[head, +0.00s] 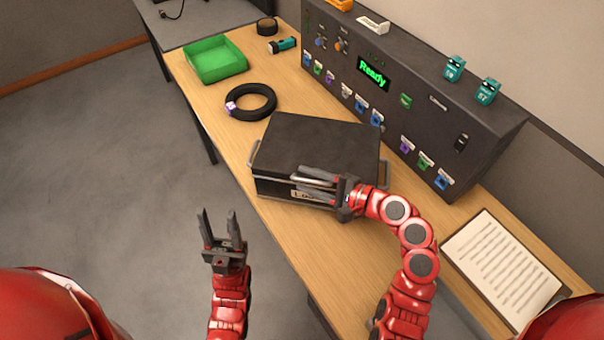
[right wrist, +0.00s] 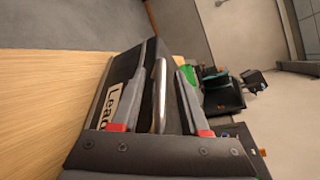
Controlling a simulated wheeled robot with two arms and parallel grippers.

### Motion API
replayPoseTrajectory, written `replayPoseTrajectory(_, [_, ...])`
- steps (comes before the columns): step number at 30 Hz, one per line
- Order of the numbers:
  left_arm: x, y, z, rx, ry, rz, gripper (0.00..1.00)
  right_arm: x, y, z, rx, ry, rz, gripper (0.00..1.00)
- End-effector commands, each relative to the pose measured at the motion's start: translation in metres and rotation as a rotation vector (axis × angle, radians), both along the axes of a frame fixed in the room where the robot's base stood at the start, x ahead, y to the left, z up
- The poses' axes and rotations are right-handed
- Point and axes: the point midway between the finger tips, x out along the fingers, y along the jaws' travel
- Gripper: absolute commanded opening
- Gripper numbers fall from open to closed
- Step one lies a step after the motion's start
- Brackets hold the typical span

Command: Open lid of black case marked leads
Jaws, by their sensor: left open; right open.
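The black case (head: 310,145) stands on the wooden bench with its lid down. A partly hidden white label (head: 308,195) is on its front; it starts "Lea" in the right wrist view (right wrist: 112,105). My right gripper (head: 298,182) is open at the case's front upper edge, fingers pointing left. A silver bar (right wrist: 159,90), seemingly a handle of the case, lies between its fingers in the right wrist view; I cannot tell whether they touch it. My left gripper (head: 218,214) is open and empty, left of the bench over the floor.
A black cable coil (head: 251,102) and a green tray (head: 215,60) lie beyond the case. A clipboard with paper (head: 502,262) lies at the right. The bench front is clear.

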Motion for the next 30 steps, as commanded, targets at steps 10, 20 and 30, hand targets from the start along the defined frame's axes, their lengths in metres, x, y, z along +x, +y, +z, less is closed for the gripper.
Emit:
replayPoseTrajectory(10, [0.000, 0.000, 0.004, 0.000, 0.000, 0.000, 0.48, 0.010, 0.017, -0.005, -0.001, 0.000, -0.002, 0.45])
replayPoseTrajectory(20, [0.000, 0.000, 0.004, 0.000, 0.000, 0.000, 0.48, 0.010, 0.016, -0.005, 0.000, 0.000, -0.002, 0.14])
replayPoseTrajectory(30, [0.000, 0.000, 0.004, 0.000, 0.000, 0.000, 0.48, 0.010, 0.016, -0.004, 0.000, -0.002, -0.003, 0.00])
